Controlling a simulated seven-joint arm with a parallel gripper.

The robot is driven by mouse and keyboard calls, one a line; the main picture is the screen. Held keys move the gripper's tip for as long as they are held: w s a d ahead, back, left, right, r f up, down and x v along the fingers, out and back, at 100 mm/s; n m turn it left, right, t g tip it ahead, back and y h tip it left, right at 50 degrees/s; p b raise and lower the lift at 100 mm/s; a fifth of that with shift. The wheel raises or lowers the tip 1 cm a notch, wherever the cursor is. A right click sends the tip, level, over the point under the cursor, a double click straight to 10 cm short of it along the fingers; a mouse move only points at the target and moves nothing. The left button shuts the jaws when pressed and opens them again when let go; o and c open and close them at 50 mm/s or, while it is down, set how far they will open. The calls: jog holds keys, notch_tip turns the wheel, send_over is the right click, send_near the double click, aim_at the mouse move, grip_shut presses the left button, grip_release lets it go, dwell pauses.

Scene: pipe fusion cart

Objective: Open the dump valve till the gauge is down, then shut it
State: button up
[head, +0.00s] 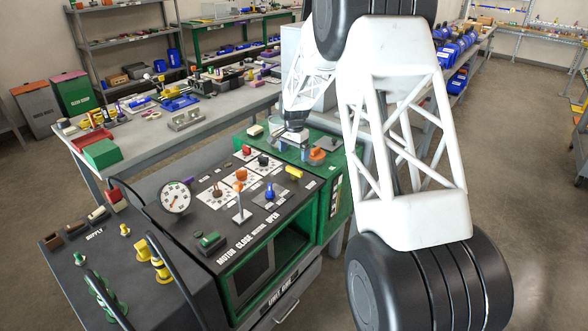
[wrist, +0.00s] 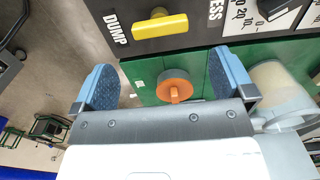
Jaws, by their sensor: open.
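The dump valve is a yellow bar handle (wrist: 160,27) on the dark panel, beside the label DUMP, in the wrist view. It also shows at the panel's right end in the head view (head: 294,173). The round white gauge (head: 174,196) stands at the panel's back left; its reading is too small to tell. My gripper (wrist: 165,80) is open and empty, its blue fingers spread wide. In the wrist view the yellow handle lies beyond the fingertips, apart from them. In the head view my gripper (head: 292,138) is over the green cabinet behind the handle, partly hidden.
An orange round knob (wrist: 174,88) on the green cabinet shows between my fingers. A pale cylinder (wrist: 276,88) is close by my right finger. The panel also carries a blue knob (head: 269,192), an orange-topped lever (head: 240,188) and a green switch (head: 209,240).

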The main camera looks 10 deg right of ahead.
aim_at(294, 169)
jog(key=shift+f, duration=0.1)
dwell(0.3)
jog(key=shift+f, duration=3.85)
jog(key=c, duration=0.8)
